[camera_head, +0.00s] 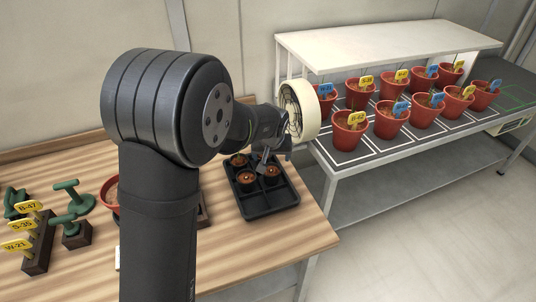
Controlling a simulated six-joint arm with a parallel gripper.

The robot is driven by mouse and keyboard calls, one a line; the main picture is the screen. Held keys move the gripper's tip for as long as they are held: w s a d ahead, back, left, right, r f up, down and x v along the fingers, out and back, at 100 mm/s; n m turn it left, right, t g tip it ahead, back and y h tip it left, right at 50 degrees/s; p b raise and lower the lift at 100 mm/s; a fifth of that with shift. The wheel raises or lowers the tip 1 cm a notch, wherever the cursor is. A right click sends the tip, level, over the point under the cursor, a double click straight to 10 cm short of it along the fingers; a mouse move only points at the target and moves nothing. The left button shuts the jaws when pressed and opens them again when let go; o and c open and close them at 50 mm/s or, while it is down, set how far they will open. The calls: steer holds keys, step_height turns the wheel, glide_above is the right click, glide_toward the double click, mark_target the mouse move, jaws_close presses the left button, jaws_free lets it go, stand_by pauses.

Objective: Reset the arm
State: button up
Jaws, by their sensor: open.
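My arm rises through the middle of the head view, and its large dark joint hides part of the wooden table (318,235). My gripper (266,165) hangs over the back of a black tray (285,202) with several compartments. The gripper is small here and partly hidden by its own wrist, with nothing clearly between its fingers. Small brown-filled pots (246,180) sit in some of the tray's compartments close below and beside the gripper. I cannot tell whether the fingers touch a pot.
Right, a bench holds several red pots (351,131) with yellow or blue tags under a white shelf (390,45). Left, a tag rack (38,250) and green-handled tools (72,198) stand on the table. A red pot (110,193) is partly hidden behind my arm. The tray's front compartments look empty.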

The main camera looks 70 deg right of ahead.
mark_target(271, 171)
steer(key=shift+f, duration=0.1)
steer(key=x, duration=1.2)
steer(key=shift+w+d+f, duration=0.1)
steer(key=shift+f, duration=0.05)
step_height(271, 171, up, 3)
steer(key=shift+f, duration=0.2)
steer(key=shift+r, duration=0.4)
